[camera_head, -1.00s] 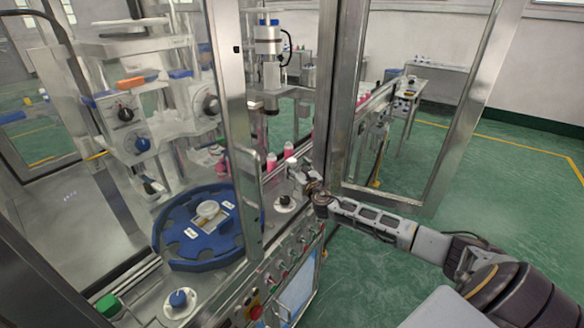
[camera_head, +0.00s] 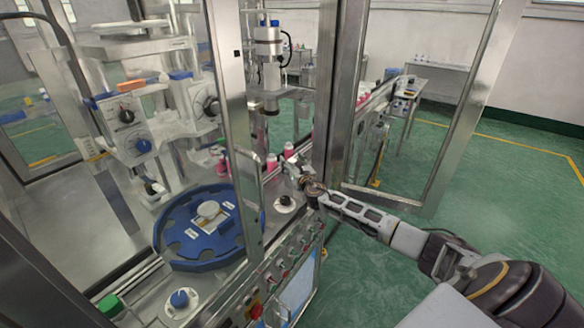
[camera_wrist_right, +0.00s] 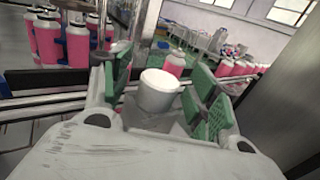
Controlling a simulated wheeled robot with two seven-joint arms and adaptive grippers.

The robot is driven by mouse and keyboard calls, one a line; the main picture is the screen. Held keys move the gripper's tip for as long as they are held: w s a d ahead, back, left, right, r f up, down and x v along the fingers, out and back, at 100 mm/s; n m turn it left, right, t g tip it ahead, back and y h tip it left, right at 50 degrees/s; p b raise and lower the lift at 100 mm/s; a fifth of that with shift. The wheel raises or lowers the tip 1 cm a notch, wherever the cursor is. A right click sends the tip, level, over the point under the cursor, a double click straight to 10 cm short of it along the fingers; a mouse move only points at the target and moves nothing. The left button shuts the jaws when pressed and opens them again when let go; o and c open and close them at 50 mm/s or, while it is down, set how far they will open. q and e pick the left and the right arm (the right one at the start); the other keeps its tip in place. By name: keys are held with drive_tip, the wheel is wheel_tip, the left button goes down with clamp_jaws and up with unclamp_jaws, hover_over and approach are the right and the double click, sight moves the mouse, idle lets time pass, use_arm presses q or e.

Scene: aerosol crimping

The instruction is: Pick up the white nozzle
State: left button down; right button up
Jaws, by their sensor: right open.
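The white nozzle (camera_wrist_right: 158,89) shows in the right wrist view as a short, white, round-topped piece. It stands between the green-padded fingers of my right gripper (camera_wrist_right: 160,92), with a visible gap to the pads on the right. My right gripper is open around it. Whatever holds the nozzle from below is mostly hidden by the gripper. In the head view my right gripper (camera_head: 293,166) is small, beside the pink bottles at the machine's opening, and the nozzle cannot be made out clearly there. My left gripper is not in view.
Pink bottles (camera_head: 271,162) stand on the line beside the gripper; several more (camera_wrist_right: 78,44) show in the wrist view. A metal door post (camera_head: 338,90) rises close to my right arm. A blue round turntable (camera_head: 175,248) lies to the left. Control knobs line the front panel.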

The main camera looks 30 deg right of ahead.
drive_tip(key=shift+w, duration=0.2)
idle(0.4)
drive_tip(key=c, duration=1.2)
